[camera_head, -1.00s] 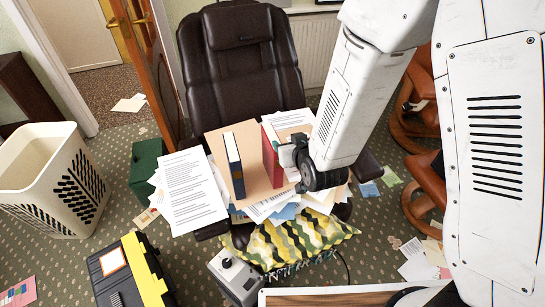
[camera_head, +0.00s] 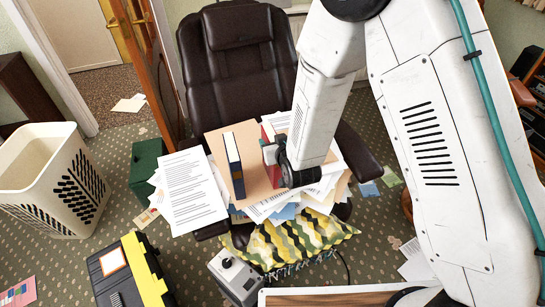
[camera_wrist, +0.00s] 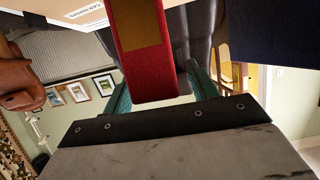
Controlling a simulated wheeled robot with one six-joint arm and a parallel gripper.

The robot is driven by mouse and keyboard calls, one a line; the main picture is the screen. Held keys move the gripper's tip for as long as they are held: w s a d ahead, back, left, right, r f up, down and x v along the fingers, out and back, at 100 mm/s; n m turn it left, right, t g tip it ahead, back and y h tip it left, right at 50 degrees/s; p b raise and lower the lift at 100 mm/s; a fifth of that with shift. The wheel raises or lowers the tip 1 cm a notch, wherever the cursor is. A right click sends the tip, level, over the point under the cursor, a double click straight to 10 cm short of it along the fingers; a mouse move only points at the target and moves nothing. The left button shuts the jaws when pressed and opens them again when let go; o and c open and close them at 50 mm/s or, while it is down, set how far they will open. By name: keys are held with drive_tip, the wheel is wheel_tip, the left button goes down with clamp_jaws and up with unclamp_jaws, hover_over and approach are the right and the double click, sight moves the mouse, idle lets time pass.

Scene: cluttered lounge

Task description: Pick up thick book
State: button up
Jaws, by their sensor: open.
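A red book (camera_head: 265,133) stands upright on a brown cardboard sheet on the seat of the dark armchair. My gripper (camera_head: 271,154) is at its right side and hides much of it. In the wrist view the red book (camera_wrist: 150,60) lies between the two teal fingers of my gripper (camera_wrist: 158,88), which are open with gaps on both sides. A dark blue book (camera_head: 234,165) stands upright to the left, apart from the red one. It also shows at the right in the wrist view (camera_wrist: 275,30). I cannot tell which one the task calls thick.
Loose papers (camera_head: 190,188) spread over the seat of the armchair (camera_head: 236,75). A patterned cushion (camera_head: 290,243) lies in front. A cream basket (camera_head: 50,180), a green box (camera_head: 147,168) and a black-yellow toolbox (camera_head: 130,275) stand on the carpet at the left.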

clamp_jaws()
drive_tip(key=shift+r, duration=0.1)
